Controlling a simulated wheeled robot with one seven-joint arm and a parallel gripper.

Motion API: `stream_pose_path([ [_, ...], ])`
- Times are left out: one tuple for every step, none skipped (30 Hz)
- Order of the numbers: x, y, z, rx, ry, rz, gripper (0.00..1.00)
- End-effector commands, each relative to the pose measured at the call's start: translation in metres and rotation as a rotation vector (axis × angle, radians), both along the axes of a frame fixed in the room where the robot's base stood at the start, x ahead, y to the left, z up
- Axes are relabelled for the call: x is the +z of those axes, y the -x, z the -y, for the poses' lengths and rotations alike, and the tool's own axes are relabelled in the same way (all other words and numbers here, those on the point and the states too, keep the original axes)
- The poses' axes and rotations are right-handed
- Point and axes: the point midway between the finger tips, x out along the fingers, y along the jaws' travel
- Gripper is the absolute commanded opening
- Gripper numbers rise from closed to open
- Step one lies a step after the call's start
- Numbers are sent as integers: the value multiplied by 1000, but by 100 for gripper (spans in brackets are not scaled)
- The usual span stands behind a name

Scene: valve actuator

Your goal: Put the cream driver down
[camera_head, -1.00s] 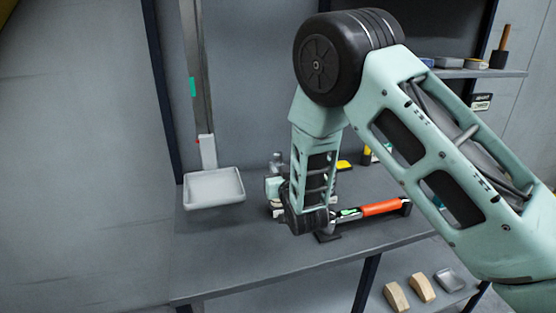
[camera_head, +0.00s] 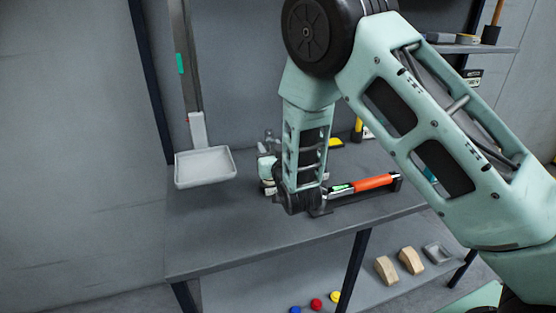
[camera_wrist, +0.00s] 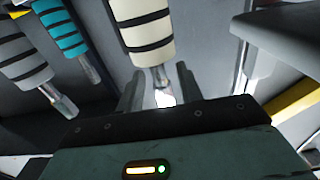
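The cream driver (camera_wrist: 143,30), with black bands on its handle, stands in front of my gripper (camera_wrist: 160,75) in the wrist view. Its handle points to the top of the picture and its metal shaft runs down between my two fingers. The fingertips flank the lower end of the handle and look closed on it, though the contact itself is partly hidden. The driver cannot be made out clearly there.
A grey banded driver (camera_wrist: 22,62) and a teal driver (camera_wrist: 62,32) stand at the left in the wrist view. The bench (camera_head: 225,240) is clear in front. A white tray (camera_head: 205,181) is left of my gripper. An orange-handled tool (camera_head: 374,182) lies to the right.

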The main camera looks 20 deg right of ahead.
Motion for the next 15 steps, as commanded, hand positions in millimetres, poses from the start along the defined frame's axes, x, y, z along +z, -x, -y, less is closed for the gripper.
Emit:
stream_pose_path([
  [-3, 9, -1, 2, 0, -3, 36],
  [-3, 15, -1, 2, 0, -3, 36],
  [-4, 24, 0, 1, 0, -3, 36],
  [-4, 31, 0, 1, 0, -3, 36],
  [-4, 37, 0, 0, 0, -2, 36],
  [-4, 46, 0, 1, 0, -3, 36],
  [-4, 53, 0, 2, 0, -2, 36],
  [-4, 59, -1, 2, 0, -2, 36],
  [-4, 67, -1, 2, 0, -2, 36],
  [-4, 73, -1, 1, 0, -2, 36],
  [-3, 78, 0, 1, 0, -2, 36],
  [-3, 85, 0, 1, 0, -1, 36],
  [-3, 89, 0, 1, 0, -1, 36],
  [-3, 93, 0, 1, 0, -2, 36],
  [-3, 98, 0, 0, 0, -2, 36],
])
